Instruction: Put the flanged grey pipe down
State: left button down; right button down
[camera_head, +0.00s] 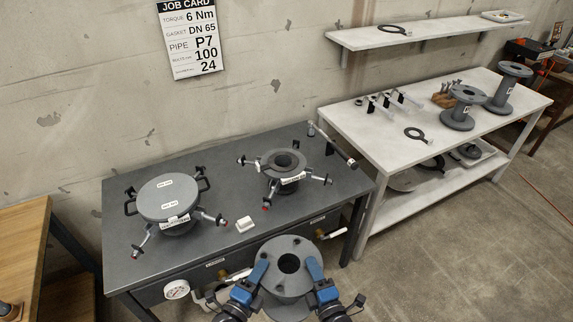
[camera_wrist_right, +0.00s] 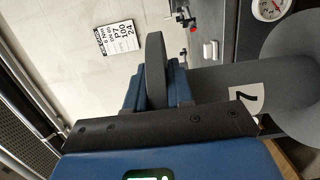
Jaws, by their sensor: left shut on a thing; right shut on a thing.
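The flanged grey pipe (camera_head: 289,264) is at the bottom centre of the head view, in front of the dark bench, with its ringed top flange facing up. My left gripper (camera_head: 259,272) is shut on the left side of the flange, my right gripper (camera_head: 317,272) on its right side. In the right wrist view the right jaws (camera_wrist_right: 155,85) close on the flange edge, and the pipe body (camera_wrist_right: 228,92) carries a label reading 7. What lies under the pipe is hidden.
The dark bench (camera_head: 225,252) bears a covered flange (camera_head: 168,197), an open flanged stub (camera_head: 280,163) and a small white block (camera_head: 245,224). The white bench (camera_head: 385,150) holds two grey spools (camera_head: 460,109) (camera_head: 509,87), a gasket (camera_head: 418,134) and tools. A wall shelf (camera_head: 430,35) is above.

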pick_arm(q)
jog(key=shift+w+a+r, duration=0.2)
pick_arm(e)
jog(key=shift+d+r, duration=0.15)
jog(key=shift+d, duration=0.05)
